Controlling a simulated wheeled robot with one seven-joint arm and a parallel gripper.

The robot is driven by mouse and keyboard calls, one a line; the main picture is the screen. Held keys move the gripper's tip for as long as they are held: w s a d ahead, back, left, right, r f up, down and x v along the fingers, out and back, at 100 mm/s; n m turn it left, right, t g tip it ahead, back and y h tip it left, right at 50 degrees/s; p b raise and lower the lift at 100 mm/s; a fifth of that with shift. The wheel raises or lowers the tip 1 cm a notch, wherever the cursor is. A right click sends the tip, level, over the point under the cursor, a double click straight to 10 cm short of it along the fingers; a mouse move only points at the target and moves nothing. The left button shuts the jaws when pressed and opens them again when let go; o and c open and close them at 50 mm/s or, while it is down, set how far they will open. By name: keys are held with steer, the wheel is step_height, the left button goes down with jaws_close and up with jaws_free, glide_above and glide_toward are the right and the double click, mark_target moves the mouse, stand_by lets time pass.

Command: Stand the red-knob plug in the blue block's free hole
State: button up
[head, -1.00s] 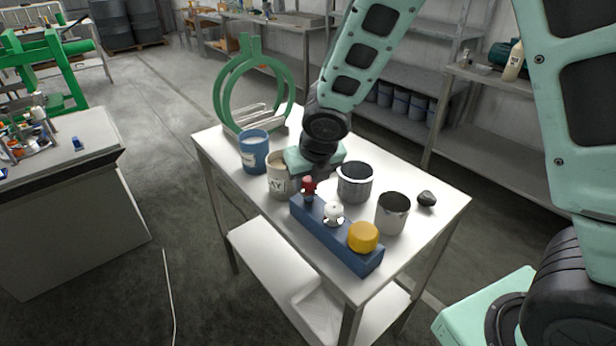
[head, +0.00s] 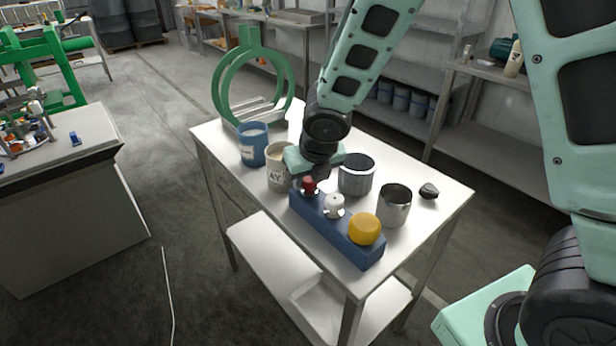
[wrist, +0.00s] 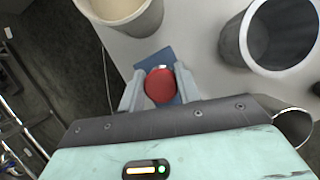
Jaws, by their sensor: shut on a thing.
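The red-knob plug (head: 309,184) is at the far left end of the blue block (head: 335,233) in the head view. My gripper (wrist: 160,88) is shut on its red knob (wrist: 160,84), which sits between the two grey fingers in the wrist view. The plug appears upright and low over the block's end. Whether it is seated in the hole is hidden by the knob and fingers. A white-knob plug (head: 334,204) stands in the middle of the block and a yellow-knob plug (head: 365,229) at its near right end.
A cream can (head: 279,171) and a blue can (head: 253,146) stand left of my gripper. Two metal cups (head: 356,176) (head: 394,207) stand right of the block, with a dark stone (head: 429,191) beyond. A green ring stand (head: 222,95) is at the back left. The table's front right is clear.

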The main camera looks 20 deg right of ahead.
steer(key=o, duration=1.2)
steer(key=shift+f, duration=0.1)
steer(key=shift+c, duration=0.2)
steer(key=p+v, duration=0.8)
steer(key=v, duration=0.9)
steer(key=shift+r, duration=0.25)
steer(key=shift+s, duration=0.15)
steer(key=s+a+m+g, duration=0.2)
steer(key=s+a+m, duration=0.1)
steer(key=s+m, duration=0.7)
steer(key=s+a+m+g, duration=0.2)
steer(key=s+m, duration=0.8)
steer(key=m, duration=0.8)
steer(key=shift+a+r+m+g+y, duration=0.2)
steer(key=shift+a+m+g+y, duration=0.15)
steer(key=shift+a, duration=0.3)
